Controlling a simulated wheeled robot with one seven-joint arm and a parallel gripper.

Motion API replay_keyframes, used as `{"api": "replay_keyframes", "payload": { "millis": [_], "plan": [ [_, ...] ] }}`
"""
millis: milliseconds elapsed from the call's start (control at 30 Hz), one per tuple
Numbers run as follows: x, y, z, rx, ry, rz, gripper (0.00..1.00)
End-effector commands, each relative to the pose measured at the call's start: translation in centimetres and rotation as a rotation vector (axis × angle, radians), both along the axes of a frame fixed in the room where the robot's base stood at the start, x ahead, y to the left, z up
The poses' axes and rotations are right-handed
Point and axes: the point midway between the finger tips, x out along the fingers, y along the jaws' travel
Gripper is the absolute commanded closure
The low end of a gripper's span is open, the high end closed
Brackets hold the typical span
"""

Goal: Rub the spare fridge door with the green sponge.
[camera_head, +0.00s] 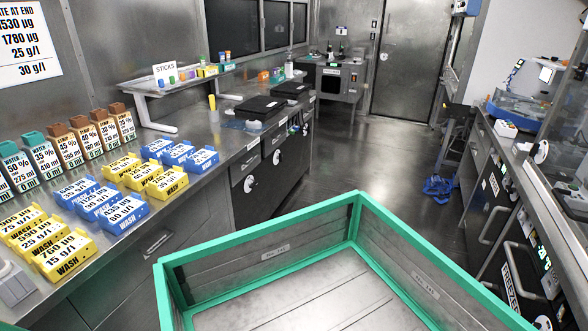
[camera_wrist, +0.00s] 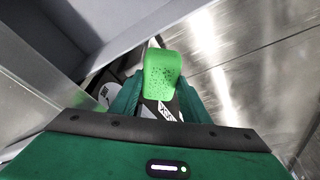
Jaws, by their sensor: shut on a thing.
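My gripper (camera_wrist: 160,92) is shut on the green sponge (camera_wrist: 161,72) in the wrist view. The sponge is bright green with small dark pores and stands out past the fingers. A light grey panel is at the upper left of the wrist view and a shiny metal surface at the right. I cannot tell which of these, if either, is the spare fridge door, or whether the sponge touches anything. My gripper and the sponge do not show in the head view. A door labelled freezer (camera_head: 511,285) is at the lower right there; no spare fridge label is readable.
A green-rimmed metal crate (camera_head: 262,251) fills the front of the head view. A left bench (camera_head: 214,182) carries yellow and blue wash blocks. The middle floor (camera_head: 385,165) is mostly clear.

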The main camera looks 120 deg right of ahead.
Motion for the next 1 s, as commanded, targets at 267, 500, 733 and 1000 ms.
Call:
{"api": "replay_keyframes", "payload": {
  "millis": [267, 500, 733, 1000],
  "plan": [
    [0.0, 0.0, 0.1, 0.0, -0.001, 0.0, 0.83],
    [0.1, 0.0, 2.3, 0.0, -0.004, 0.0, 0.83],
    [0.1, 0.0, 5.1, 0.0, -0.003, 0.0, 0.83],
    [0.0, 0.0, 5.9, 0.001, 0.004, 0.0, 0.83]
  ]
}}
